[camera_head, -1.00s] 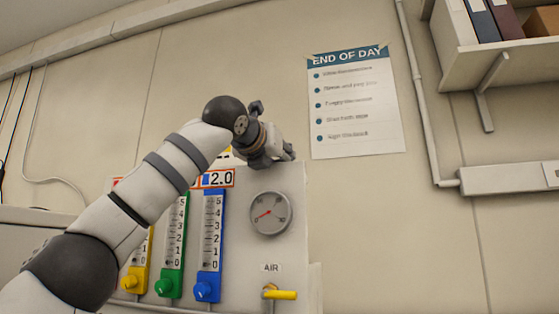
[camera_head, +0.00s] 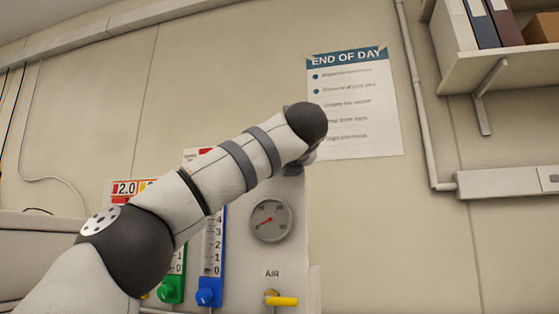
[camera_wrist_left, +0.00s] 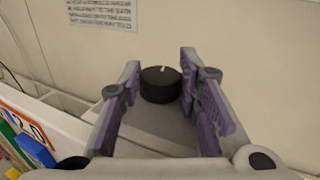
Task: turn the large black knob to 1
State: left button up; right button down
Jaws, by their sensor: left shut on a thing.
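The large black knob (camera_wrist_left: 160,91) shows in the left wrist view, a short round cylinder with a white mark on the far part of its top. It sits on a light grey surface. My left gripper (camera_wrist_left: 160,78) has its two purple-padded fingers on either side of the knob, shut on it. In the head view the left gripper (camera_head: 308,155) is mostly hidden behind my wrist, at the top right corner of the white panel, and the knob cannot be seen. My right gripper is in neither view.
The white panel (camera_head: 292,225) carries a round gauge (camera_head: 271,219), a yellow air valve (camera_head: 283,300), and flowmeters with a green knob (camera_head: 171,290) and a blue knob (camera_head: 209,291). A poster (camera_head: 370,110) hangs behind. A shelf (camera_head: 500,62) is at upper right.

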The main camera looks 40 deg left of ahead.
pick_arm(q)
jog(key=shift+n+g+y, duration=0.3)
jog(key=shift+n+g, duration=0.1)
jog(key=o, duration=1.1)
jog(key=shift+o, duration=0.2)
jog(key=v, duration=1.2)
jog(key=shift+w+d, duration=0.1)
